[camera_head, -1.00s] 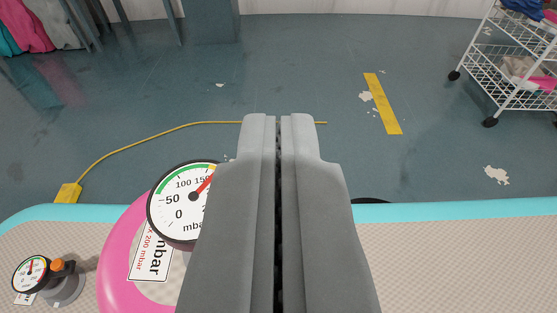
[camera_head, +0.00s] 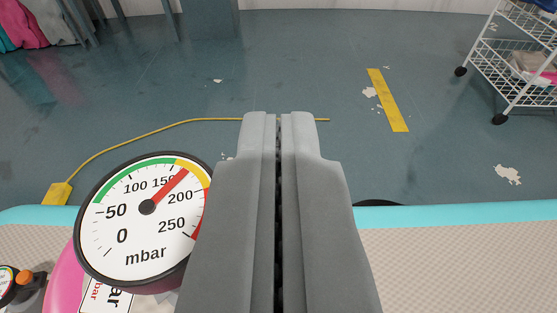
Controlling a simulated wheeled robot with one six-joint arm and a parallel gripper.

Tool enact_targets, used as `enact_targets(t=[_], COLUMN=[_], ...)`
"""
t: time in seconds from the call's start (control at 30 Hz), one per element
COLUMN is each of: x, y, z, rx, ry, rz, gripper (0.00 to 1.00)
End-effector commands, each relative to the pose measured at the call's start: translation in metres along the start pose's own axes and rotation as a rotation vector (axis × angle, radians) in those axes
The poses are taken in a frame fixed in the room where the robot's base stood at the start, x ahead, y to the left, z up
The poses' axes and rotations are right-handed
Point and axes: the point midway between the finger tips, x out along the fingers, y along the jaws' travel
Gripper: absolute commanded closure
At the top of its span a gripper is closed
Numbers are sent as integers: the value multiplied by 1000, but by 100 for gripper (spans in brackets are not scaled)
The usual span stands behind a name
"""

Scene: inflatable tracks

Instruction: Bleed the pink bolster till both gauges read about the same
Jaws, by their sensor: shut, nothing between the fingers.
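My gripper (camera_head: 279,118) is shut and empty in the middle of the view, its fingers side by side with a thin dark gap. The big round gauge (camera_head: 130,235) stands left of it, its right edge hidden behind my finger. Its red needle points between 150 and 200 mbar, near the start of the yellow band. Part of the pink bolster (camera_head: 62,275) shows below this gauge, with a white label (camera_head: 105,295). A smaller gauge (camera_head: 6,285) beside an orange knob (camera_head: 25,277) is cut off at the left edge; its reading cannot be told. No bleed valve is clearly visible.
A beige mat with a turquoise edge (camera_head: 470,212) spans the foreground. Beyond it, a yellow cable runs from a yellow block (camera_head: 56,194) across the grey floor. A white wire trolley (camera_head: 515,70) stands at upper right.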

Motion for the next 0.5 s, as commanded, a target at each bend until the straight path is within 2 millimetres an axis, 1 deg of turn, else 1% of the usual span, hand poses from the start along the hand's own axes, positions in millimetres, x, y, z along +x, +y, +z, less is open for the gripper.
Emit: enact_targets(t=[0.13,0.3,0.5], x=[1,5,5], y=[0,0,0], z=[4,23,26], rx=[0,0,0], ry=[-1,-1,-3], rz=[0,0,0], gripper=[100,100,100])
